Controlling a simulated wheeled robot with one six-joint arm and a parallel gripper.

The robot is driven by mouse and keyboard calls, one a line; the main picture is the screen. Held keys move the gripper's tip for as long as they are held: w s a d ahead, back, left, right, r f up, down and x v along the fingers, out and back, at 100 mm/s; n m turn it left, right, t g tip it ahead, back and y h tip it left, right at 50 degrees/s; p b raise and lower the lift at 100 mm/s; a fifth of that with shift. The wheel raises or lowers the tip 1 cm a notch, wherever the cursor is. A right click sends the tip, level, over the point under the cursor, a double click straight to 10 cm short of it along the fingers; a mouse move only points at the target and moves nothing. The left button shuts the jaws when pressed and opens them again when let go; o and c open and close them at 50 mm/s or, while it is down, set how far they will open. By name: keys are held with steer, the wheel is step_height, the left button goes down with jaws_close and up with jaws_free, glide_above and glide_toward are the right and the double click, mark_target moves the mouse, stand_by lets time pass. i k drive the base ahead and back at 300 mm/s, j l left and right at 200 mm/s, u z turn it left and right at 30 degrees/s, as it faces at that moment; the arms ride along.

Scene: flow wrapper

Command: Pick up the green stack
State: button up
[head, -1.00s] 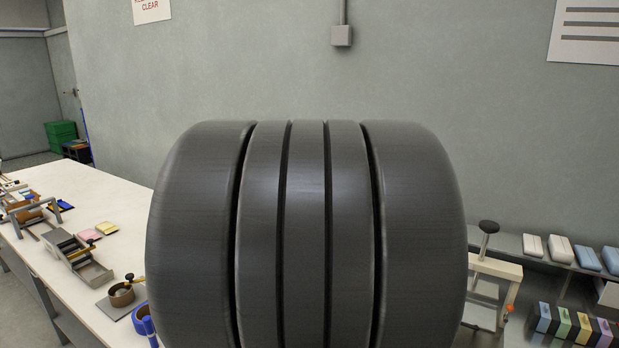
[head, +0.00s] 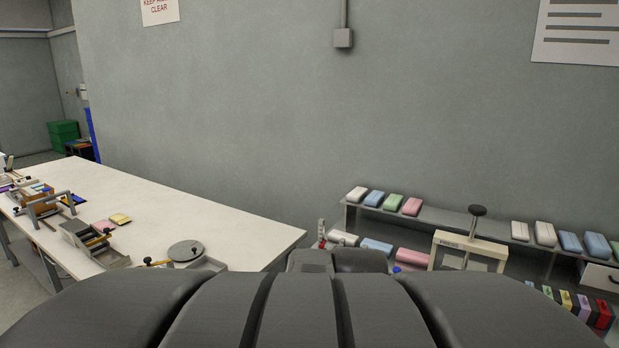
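A green block-shaped stack (head: 393,202) lies on the upper shelf at the right of the head view, between a blue one and a pink one. It looks clear of anything on top. A smaller green piece (head: 583,304) shows among the coloured pieces at the lower right. My gripper's fingers are not in view; only dark grey links of my own arm fill the bottom of the picture, and they hide what lies behind them.
The shelf unit (head: 450,216) also carries white, blue and pink stacks. A cream frame with a black knob (head: 477,210) stands before it. A long white table (head: 150,205) holding tools is at left. Green crates (head: 62,134) stand far left.

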mark_target(393, 202)
steer(key=i+j+z, duration=0.1)
steer(key=i, duration=0.7)
steer(key=i+j, duration=0.15)
steer(key=i, duration=0.7)
steer(key=l+z, duration=0.05)
